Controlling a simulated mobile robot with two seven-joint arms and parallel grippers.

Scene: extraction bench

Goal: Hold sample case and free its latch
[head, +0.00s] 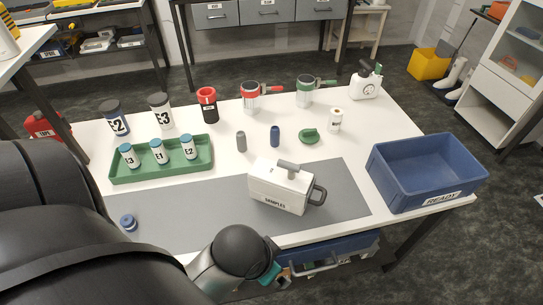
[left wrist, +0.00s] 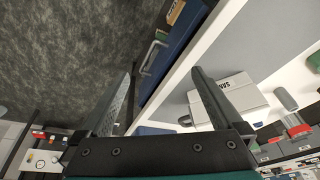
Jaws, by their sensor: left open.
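The white sample case (head: 276,192), labelled SAMPLES, stands upright on the grey mat (head: 215,202). A grey lever-like piece (head: 288,165), which looks like the latch, lies across its top. A dark grey loop handle (head: 319,196) is on its right side. In the left wrist view the case (left wrist: 235,98) shows beyond the right-hand finger, partly hidden by it. My left gripper (left wrist: 165,72) is open and empty, off the table's front edge and apart from the case. In the head view my left wrist hides most of it. My right gripper is not in view.
A blue READY bin (head: 420,196) stands at the table's right end. A green tray (head: 205,170) holds several small bottles at left. Jars, mugs and a white bottle (head: 335,122) stand behind the case. A blue drawer-like bin (head: 345,245) sits under the front edge.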

